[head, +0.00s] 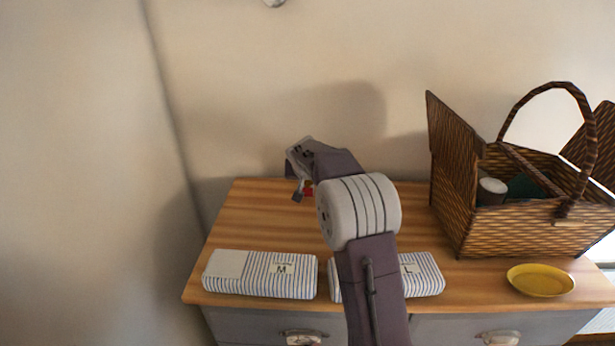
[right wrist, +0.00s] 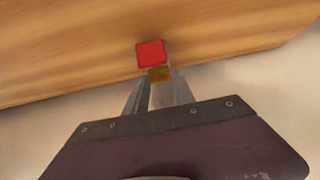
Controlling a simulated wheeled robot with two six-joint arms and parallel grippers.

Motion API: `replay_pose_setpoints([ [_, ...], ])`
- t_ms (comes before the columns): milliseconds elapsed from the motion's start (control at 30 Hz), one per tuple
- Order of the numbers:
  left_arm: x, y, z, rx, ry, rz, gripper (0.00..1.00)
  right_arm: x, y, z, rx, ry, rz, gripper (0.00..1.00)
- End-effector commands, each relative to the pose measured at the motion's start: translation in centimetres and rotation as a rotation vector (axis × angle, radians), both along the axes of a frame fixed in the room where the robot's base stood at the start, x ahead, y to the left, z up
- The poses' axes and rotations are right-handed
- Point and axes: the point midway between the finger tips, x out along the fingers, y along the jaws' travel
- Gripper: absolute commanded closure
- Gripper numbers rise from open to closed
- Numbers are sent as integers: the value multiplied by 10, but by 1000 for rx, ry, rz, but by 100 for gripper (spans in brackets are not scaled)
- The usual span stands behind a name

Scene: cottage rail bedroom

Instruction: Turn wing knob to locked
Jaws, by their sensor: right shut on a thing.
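My right arm reaches over the dresser top, and its gripper (head: 299,193) is at the back left of the top, near the wall. In the right wrist view the two fingertips of this gripper (right wrist: 159,80) are shut on a small brown-gold piece (right wrist: 159,73), apparently the wing knob. A flat red square (right wrist: 150,53) sits right beside this piece, beyond the fingertips. In the head view only a bit of red (head: 308,190) shows by the fingers. The knob's shape and its turn angle are mostly hidden. My left gripper is not in view.
The wooden dresser top (head: 250,215) carries a striped packet marked M (head: 260,275) and one marked L (head: 422,274), partly behind my arm. An open wicker basket (head: 500,232) stands at the right. A yellow dish (head: 541,280) lies before it. The back left is clear.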

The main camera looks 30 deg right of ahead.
Motion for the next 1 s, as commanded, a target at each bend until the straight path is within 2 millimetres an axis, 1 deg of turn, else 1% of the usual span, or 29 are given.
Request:
replay_pose_setpoints([
  [300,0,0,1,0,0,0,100,0,0,0,-2,-2,15,100],
  [333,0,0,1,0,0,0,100,0,0,0,-2,-2,15,67],
  [367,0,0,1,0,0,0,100,0,0,0,-2,-2,15,59],
  [400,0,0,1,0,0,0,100,0,0,0,-2,-2,15,48],
  [667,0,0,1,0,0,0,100,0,-1,0,-2,-1,13,48],
  [767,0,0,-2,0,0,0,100,-3,1,3,-2,-2,13,48],
  [867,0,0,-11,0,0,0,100,-14,8,14,-2,-7,14,48],
  [1000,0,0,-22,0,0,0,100,-33,20,37,-3,-8,16,48],
])
